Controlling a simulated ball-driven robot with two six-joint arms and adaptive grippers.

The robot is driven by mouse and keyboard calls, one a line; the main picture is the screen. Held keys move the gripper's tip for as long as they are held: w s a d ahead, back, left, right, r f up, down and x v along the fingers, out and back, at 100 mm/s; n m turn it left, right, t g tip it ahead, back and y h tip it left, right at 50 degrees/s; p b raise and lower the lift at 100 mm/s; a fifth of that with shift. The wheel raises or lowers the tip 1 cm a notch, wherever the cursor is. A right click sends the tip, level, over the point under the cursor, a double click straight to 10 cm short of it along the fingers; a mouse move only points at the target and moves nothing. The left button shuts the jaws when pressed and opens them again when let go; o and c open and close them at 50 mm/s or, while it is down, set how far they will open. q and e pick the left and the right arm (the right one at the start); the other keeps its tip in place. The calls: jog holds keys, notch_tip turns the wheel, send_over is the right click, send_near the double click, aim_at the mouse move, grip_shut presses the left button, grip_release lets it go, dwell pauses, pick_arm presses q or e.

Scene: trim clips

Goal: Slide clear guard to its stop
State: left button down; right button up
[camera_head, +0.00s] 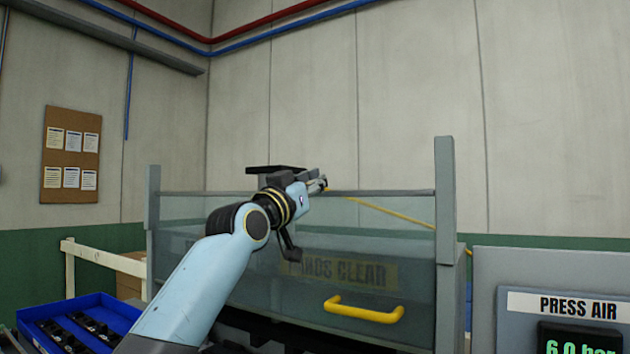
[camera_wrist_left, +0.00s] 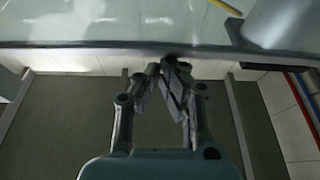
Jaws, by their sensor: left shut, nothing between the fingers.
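The clear guard (camera_head: 240,220) is a see-through panel with a grey top edge, standing upright between two grey posts (camera_head: 445,200). It has a yellow handle (camera_head: 364,310) low on its front, and a HANDS CLEAR label shows behind or on it, partly hidden by my arm. My left gripper (camera_head: 322,185) is shut and empty at the height of the guard's top edge. In the left wrist view its fingertips (camera_wrist_left: 170,62) meet close to a long grey edge (camera_wrist_left: 80,58); I cannot tell if they touch it. My right gripper is out of view.
A blue tray (camera_head: 112,305) with dark parts stands at the lower left, near a pale rail (camera_head: 95,256). A grey panel marked PRESS AIR (camera_head: 560,265) with a lit display stands at the right. A yellow line (camera_head: 380,210) runs behind the guard.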

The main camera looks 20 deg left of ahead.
aim_at(321, 290)
pick_arm(q)
jog(key=shift+f, duration=0.35)
notch_tip(321, 290, down, 20)
jog(key=b, duration=1.7)
jog(key=shift+f, duration=0.15)
jog(key=shift+d+f+b, duration=0.1)
jog(key=shift+f+b, duration=0.3)
jog(key=shift+r, duration=0.1)
